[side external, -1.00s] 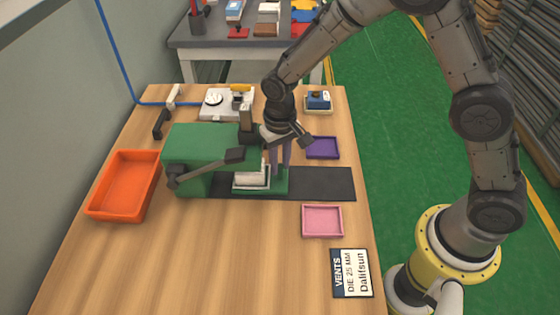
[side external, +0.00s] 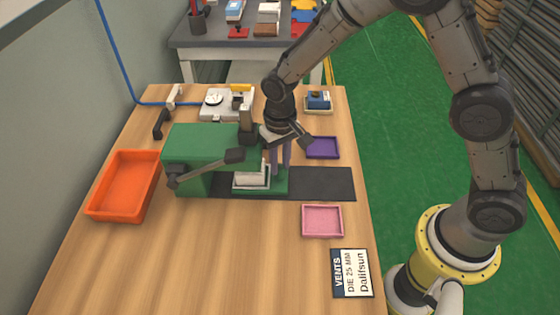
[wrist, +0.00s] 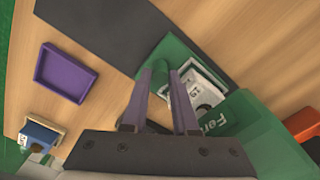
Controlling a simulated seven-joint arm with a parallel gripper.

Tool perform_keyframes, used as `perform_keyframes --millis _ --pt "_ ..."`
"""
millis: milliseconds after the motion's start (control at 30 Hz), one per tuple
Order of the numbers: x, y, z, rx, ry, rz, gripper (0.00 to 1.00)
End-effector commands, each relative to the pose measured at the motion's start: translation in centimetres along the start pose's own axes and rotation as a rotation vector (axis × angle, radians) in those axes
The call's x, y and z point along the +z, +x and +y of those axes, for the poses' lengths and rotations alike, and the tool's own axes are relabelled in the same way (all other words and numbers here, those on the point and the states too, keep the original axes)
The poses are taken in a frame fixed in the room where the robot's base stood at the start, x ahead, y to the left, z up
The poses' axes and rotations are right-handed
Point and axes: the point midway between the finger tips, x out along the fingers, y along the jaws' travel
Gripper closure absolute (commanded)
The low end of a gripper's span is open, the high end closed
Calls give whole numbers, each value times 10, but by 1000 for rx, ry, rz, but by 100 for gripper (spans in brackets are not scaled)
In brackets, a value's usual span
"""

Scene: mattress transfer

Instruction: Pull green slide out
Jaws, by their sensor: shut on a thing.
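The green slide (side external: 279,187) sticks out on the right of the green press (side external: 200,148), above a dark strip (side external: 325,184). A white block (side external: 252,178) sits on it under the press head. My gripper (side external: 281,172) points straight down at the outer end of the slide, with purple fingers. In the wrist view the two fingers of my gripper (wrist: 160,85) are shut around an upright green handle of the slide (wrist: 160,68). The white block (wrist: 195,92), with dark markings, is right beside it. The slide's inner part is hidden by the press.
A purple tray (side external: 322,148) and a pink tray (side external: 322,221) lie on either side of the dark strip. An orange bin (side external: 124,185) is left of the press. A sign (side external: 352,273) lies near the front right. The strip right of the slide is clear.

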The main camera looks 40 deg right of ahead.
Motion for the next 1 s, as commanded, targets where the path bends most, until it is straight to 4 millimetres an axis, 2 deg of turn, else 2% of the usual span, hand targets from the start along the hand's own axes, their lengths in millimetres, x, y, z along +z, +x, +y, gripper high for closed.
perform_keyframes --millis 467,567,1000 --pt "1 -1 2 -1 1 2 100" --pt "7 -2 14 -1 3 2 100" --pt "65 -2 102 -1 5 6 100"
